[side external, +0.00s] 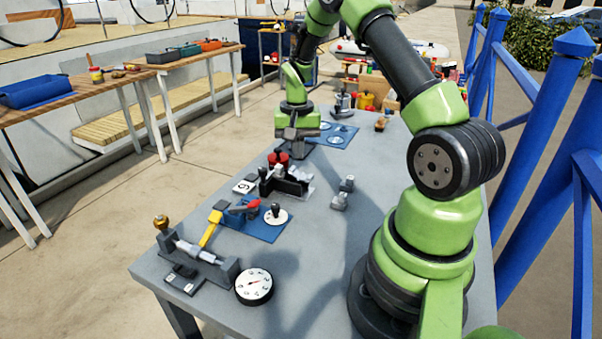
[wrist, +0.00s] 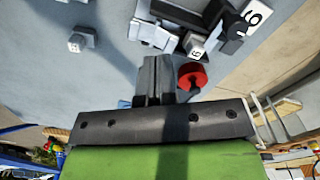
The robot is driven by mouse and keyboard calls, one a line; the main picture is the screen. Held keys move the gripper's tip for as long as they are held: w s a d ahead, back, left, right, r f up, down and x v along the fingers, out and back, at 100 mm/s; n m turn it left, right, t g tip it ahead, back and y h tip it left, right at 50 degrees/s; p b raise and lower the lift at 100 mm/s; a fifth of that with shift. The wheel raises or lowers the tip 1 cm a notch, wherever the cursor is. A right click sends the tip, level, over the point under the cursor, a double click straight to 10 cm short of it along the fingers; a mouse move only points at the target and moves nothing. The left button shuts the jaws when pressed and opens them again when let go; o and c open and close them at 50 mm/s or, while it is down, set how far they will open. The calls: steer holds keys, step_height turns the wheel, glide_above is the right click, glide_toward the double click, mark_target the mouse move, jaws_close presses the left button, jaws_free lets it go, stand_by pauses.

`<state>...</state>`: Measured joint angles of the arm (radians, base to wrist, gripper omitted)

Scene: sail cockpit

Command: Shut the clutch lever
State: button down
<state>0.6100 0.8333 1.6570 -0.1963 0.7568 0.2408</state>
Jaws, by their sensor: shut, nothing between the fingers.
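My gripper (side external: 297,140) hangs over the table beyond the black fixture, with its fingers pointing down. In the wrist view its fingers (wrist: 155,78) are together and empty. A black fixture with upright plates and pale grey parts (side external: 285,182) stands on the near side of the gripper; it shows partly at the top of the wrist view. A round red part (side external: 278,157) is just beyond it, and it shows right of my fingers in the wrist view (wrist: 192,77). A red-handled lever (side external: 247,206) sits on a blue plate nearer the camera. I cannot tell which part is the clutch lever.
A yellow bar (side external: 211,229), a black-and-white knob (side external: 276,214) and a round dial (side external: 254,286) lie nearer the camera. A small grey fitting (side external: 343,193) stands right of the black fixture. Another blue plate (side external: 332,135) is beside the gripper. Bare table lies at right centre.

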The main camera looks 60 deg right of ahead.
mark_target(297, 173)
steer(key=shift+f, duration=1.85)
stand_by(0.9)
step_height(297, 173, up, 7)
stand_by(0.8)
steer(key=shift+r, duration=0.1)
steer(key=s+a+r+n+t, duration=0.2)
steer(key=a+r+n+t, duration=0.1)
steer(key=a+r, duration=1)
steer(key=s+a+r+n+t+y, duration=0.2)
steer(key=s+a+r+n+t, duration=0.2)
steer(key=s+a, duration=0.5)
steer(key=s+r+n, duration=0.1)
steer(key=s, duration=0.2)
steer(key=shift+s+a+r, duration=0.15)
steer(key=shift+a, duration=0.2)
